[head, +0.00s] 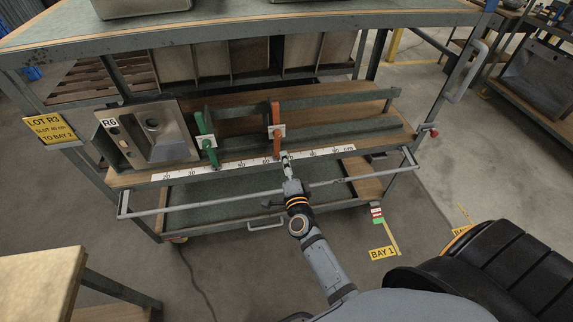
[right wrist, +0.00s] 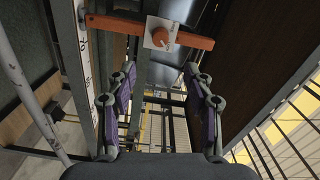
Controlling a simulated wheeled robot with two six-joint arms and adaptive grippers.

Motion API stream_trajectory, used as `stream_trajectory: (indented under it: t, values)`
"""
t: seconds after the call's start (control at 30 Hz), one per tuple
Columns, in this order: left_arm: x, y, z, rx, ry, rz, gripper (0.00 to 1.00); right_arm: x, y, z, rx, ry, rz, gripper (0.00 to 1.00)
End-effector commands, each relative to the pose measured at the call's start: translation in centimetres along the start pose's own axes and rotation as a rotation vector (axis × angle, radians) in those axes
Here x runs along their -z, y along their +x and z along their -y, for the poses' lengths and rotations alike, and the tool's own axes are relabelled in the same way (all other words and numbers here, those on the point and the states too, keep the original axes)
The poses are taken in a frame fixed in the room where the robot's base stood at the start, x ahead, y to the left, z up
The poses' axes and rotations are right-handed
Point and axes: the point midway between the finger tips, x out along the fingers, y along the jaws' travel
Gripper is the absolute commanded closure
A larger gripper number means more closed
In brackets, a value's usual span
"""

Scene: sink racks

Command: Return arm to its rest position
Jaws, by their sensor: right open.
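My right arm reaches up from the bottom of the head view to the rack cart. Its gripper (head: 287,160) is at the front edge of the middle shelf, just below the orange clamp bar (head: 276,140). In the right wrist view the two fingers of the right gripper (right wrist: 158,88) stand wide apart with nothing held between them. The orange bar (right wrist: 108,22) with its round knob (right wrist: 162,38) lies beyond the fingertips, apparently clear of them. My left gripper is not in view.
The shelf also carries a steel sink (head: 175,143) marked R6, a green bar (head: 204,128) and a ruler strip (head: 225,166). A front rail (head: 170,212) crosses near my right arm. A wooden-topped table (head: 40,275) stands lower left. Open floor lies between.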

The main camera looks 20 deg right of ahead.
Motion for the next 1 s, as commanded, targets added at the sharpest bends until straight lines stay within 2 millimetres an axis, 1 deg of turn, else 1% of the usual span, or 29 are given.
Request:
stream_trajectory:
  t: [0.37,0.43,0.47,0.57,0.6,0.67,0.7,0.77,0.8,0.83,0.87,0.9,0.97,1.0]
  values:
    - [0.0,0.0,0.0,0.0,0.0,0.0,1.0,-0.1,0.0,-0.2,-0.003,-0.005,0.003,0.48]
    - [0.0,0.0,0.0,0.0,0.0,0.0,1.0,-0.5,-0.2,-1.5,-0.026,-0.04,0.023,0.48]
    - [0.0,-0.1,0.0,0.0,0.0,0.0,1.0,-0.9,-0.4,-2.6,-0.044,-0.072,0.04,0.48]
    - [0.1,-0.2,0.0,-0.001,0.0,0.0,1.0,-2.6,-2.1,-8.6,-0.144,-0.239,0.138,0.48]
    - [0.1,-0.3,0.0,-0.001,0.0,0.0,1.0,-3.4,-3.4,-11.7,-0.196,-0.324,0.195,0.48]
    - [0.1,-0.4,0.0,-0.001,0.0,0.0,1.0,-4.2,-5.6,-16.6,-0.276,-0.457,0.288,0.48]
    - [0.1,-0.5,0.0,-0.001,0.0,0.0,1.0,-4.5,-7.4,-19.8,-0.326,-0.541,0.351,0.48]
    - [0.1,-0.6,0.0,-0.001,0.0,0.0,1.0,-4.6,-10.4,-24.2,-0.4,-0.662,0.45,0.48]
    - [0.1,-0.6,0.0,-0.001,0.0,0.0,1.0,-4.5,-12.6,-27.1,-0.449,-0.737,0.517,0.48]
    - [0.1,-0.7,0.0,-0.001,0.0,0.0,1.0,-4.3,-14.4,-29.2,-0.486,-0.792,0.571,0.48]
    - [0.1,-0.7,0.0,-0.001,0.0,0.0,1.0,-3.9,-16.2,-31.1,-0.52,-0.845,0.623,0.48]
    - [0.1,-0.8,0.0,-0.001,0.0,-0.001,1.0,-3.3,-18.8,-33.6,-0.567,-0.915,0.695,0.48]
    - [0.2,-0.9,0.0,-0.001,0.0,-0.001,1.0,-2.2,-22.8,-37.0,-0.634,-1.011,0.806,0.48]
    - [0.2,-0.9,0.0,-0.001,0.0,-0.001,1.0,-1.2,-25.6,-39.0,-0.677,-1.072,0.881,0.48]
